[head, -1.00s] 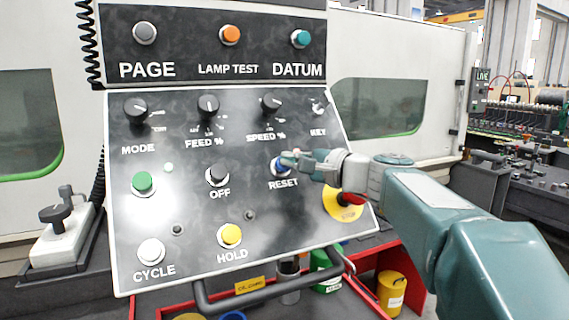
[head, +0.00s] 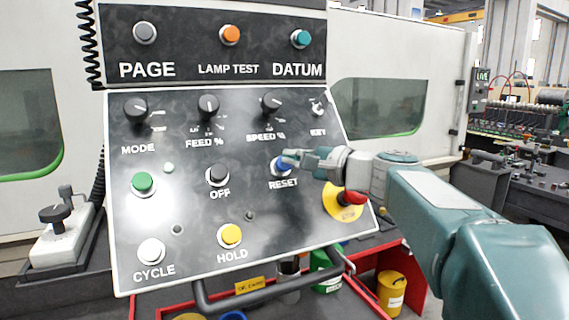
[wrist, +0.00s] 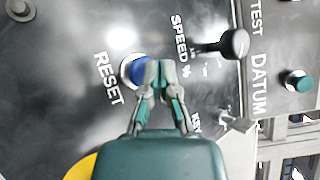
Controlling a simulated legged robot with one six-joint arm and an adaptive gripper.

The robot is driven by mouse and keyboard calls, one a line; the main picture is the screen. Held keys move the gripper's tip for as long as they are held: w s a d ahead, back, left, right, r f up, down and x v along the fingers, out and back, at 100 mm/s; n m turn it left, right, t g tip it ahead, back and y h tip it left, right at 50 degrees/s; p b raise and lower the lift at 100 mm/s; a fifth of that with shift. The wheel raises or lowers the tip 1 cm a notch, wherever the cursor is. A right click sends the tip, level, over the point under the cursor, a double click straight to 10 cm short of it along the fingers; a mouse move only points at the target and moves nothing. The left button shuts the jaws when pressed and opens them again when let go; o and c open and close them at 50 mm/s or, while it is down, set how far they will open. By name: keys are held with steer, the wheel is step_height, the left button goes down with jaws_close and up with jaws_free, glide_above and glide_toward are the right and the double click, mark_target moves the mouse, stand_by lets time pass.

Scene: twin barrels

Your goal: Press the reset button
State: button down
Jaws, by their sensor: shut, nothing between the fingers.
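The reset button is a round blue button (head: 279,166) in a pale ring, above the word RESET on the sloped control panel (head: 205,260). In the wrist view the blue button (wrist: 134,71) shows just left of my fingertips, partly covered by them. My gripper (head: 293,156) is shut and empty, with its tips in front of the button's upper right edge in the head view. In the wrist view my gripper (wrist: 158,67) has its two fingers together. I cannot tell whether the tips touch the button.
A red emergency stop on a yellow disc (head: 343,203) sits below my wrist. A handle bar (head: 270,297) runs below the panel.

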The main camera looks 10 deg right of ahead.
steer(key=shift+s+r, duration=0.15)
steer(key=shift+s, duration=0.05)
steer(key=s+r, duration=0.1)
steer(key=s, duration=0.1)
steer(key=s+r, duration=0.2)
steer(key=shift+d, duration=0.4)
steer(key=shift+w, duration=0.1)
stand_by(0.5)
steer(key=s+a+f+n+g+h, duration=0.3)
steer(key=s+f, duration=0.3)
steer(key=f, duration=0.3)
steer(key=s+a+f+n+g+h, duration=0.25)
steer(key=s+f, duration=0.25)
steer(key=f, duration=0.4)
steer(key=s+d+f+n+g+h, duration=0.1)
steer(key=s+d+f+n+h, duration=0.1)
steer(key=s+f, duration=0.4)
steer(key=s+d+f+n+g+h, duration=0.1)
steer(key=s+d+f+n+h, duration=0.1)
steer(key=s+f+n+h, duration=0.2)
steer(key=shift+s+d+f+n+g, duration=0.35)
steer(key=shift+s+f+n, duration=0.3)
steer(key=shift+s+f, duration=0.85)
steer(key=shift+w+f, duration=0.35)
